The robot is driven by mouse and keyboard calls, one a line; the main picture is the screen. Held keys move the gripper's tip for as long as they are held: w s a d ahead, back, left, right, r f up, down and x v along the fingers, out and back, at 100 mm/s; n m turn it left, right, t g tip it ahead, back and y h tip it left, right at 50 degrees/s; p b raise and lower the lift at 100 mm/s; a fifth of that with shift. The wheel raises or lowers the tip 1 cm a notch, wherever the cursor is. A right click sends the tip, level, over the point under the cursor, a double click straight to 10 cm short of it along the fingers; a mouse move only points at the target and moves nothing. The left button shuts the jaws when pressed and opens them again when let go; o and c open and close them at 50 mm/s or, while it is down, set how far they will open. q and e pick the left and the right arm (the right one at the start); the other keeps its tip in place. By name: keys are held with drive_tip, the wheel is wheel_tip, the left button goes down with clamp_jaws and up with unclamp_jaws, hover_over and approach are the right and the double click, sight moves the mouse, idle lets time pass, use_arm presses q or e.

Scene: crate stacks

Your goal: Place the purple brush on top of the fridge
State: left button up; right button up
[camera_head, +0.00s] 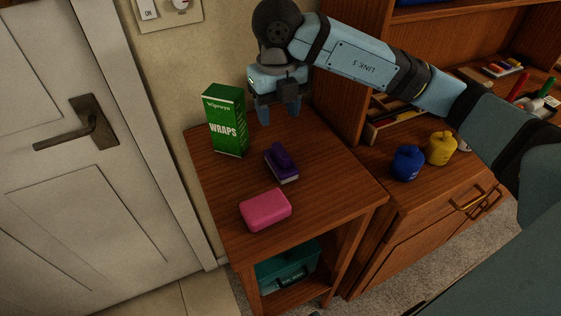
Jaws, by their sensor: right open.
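The purple brush (282,160) lies on the small wooden side table (330,185), near its middle, with its handle up and a pale bristle side below. My right gripper (278,112) is above the back part of this table, behind the brush and apart from it. Its fingers point down, are spread open and hold nothing. My left gripper is not in view. No fridge shows in this view.
A green wraps box (227,121) stands upright at the table's back left. A pink block (265,210) lies in front of the brush. Blue (407,163) and yellow (441,148) objects stand on the desk at right. A teal box (288,268) sits below. A door (60,150) is left.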

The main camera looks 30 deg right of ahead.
sight(281, 149)
wheel_tip(281, 149, down, 6)
drive_tip(key=shift+r, duration=0.15)
drive_tip(key=f, duration=0.5)
drive_tip(key=shift+s+d+f, duration=0.1)
drive_tip(key=shift+s, duration=0.25)
clamp_jaws()
